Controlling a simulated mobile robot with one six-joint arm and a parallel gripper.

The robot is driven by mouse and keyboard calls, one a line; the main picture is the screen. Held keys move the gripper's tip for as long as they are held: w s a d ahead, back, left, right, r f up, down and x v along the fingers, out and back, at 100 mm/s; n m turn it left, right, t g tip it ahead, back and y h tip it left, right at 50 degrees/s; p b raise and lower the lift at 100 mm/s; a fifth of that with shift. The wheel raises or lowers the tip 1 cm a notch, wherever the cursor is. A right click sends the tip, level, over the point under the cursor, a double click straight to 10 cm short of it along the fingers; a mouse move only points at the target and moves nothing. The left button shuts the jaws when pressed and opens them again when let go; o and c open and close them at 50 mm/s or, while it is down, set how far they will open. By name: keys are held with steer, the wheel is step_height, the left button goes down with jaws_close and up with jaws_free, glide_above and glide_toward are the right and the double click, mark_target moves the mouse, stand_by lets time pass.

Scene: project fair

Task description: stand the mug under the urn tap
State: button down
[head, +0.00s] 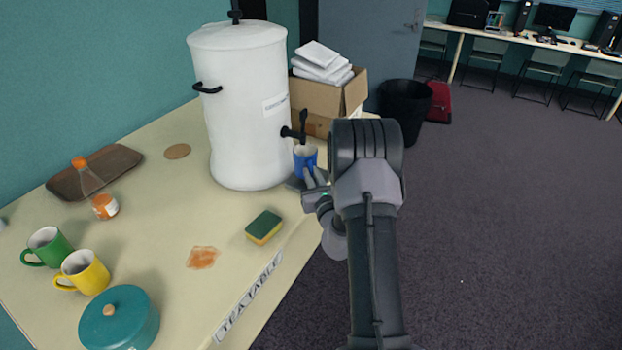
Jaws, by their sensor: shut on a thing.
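A large white urn (248,125) stands on the tea table. Its black tap (294,132) sticks out to the right, with a lever standing up. A blue mug (306,161), pale inside, is upright just below and slightly right of the tap. My gripper (311,179) is shut on the mug from the near side. The arm hides part of the area to the right. I cannot tell whether the mug's base touches the surface below. A green mug (47,247) and a yellow mug (83,271) stand at the left.
A cardboard box (345,95) stands behind the tap. A black bin (405,105) is beyond; open carpet lies right.

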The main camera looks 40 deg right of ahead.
steer(key=shift+w+d+f+b, duration=0.15)
steer(key=shift+w+f+b, duration=0.3)
steer(key=shift+f, duration=0.2)
steer(key=shift+s+f, duration=0.1)
steer(key=shift+f, duration=0.2)
steer(key=c, duration=1.5)
jaws_free()
steer(key=shift+o, duration=0.2)
